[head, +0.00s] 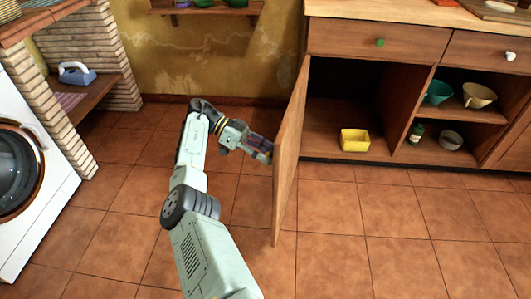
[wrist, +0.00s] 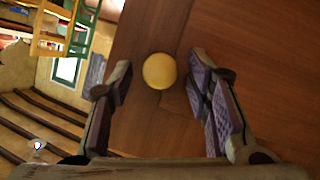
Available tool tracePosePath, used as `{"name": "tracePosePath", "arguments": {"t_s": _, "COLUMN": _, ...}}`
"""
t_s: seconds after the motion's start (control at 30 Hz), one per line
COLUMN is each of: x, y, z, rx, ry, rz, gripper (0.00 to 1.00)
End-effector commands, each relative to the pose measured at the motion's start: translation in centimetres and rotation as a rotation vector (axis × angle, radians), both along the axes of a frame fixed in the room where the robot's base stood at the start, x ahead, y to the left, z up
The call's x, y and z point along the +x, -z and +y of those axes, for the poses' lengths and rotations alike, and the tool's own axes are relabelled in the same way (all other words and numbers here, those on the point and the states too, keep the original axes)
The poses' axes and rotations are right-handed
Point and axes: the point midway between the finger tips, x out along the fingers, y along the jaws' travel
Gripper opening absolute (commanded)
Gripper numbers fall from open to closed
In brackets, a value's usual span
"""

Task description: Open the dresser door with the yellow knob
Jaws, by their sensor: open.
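The brown wooden dresser door (head: 289,160) stands swung open, jutting from the dresser front toward me, hinged at its left side. Its outer face with the yellow knob is turned away in the head view. In the wrist view the round yellow knob (wrist: 159,71) shows on the wooden door face (wrist: 240,40), between the two purple-padded fingers. My gripper (head: 264,149) is open, at the left of the door and close to its outer face. The fingers show on either side of the knob with gaps; I cannot tell whether they touch the door.
The open compartment holds a yellow container (head: 355,140). Shelves at right hold a teal bowl (head: 438,92) and a cream cup (head: 479,96). A drawer with a green knob (head: 380,42) is above. A washing machine (head: 40,200) stands at left. The tiled floor (head: 400,240) in front is clear.

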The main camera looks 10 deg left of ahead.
Motion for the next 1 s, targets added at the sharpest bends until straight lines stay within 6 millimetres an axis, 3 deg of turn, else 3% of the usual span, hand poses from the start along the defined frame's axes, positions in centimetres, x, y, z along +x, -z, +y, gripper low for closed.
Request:
{"name": "tracePosePath", "arguments": {"t_s": 0.33, "x": 0.0, "y": -0.6, "z": 0.0, "rx": 0.001, "ry": -0.001, "rz": -0.003, "gripper": 0.45}}
{"name": "tracePosePath", "arguments": {"t_s": 0.73, "x": 0.0, "y": -7.8, "z": 0.1, "rx": 0.002, "ry": 0.000, "rz": -0.004, "gripper": 0.45}}
{"name": "tracePosePath", "arguments": {"t_s": 1.0, "x": 0.0, "y": -10.0, "z": 0.0, "rx": 0.001, "ry": -0.001, "rz": 0.000, "gripper": 0.45}}
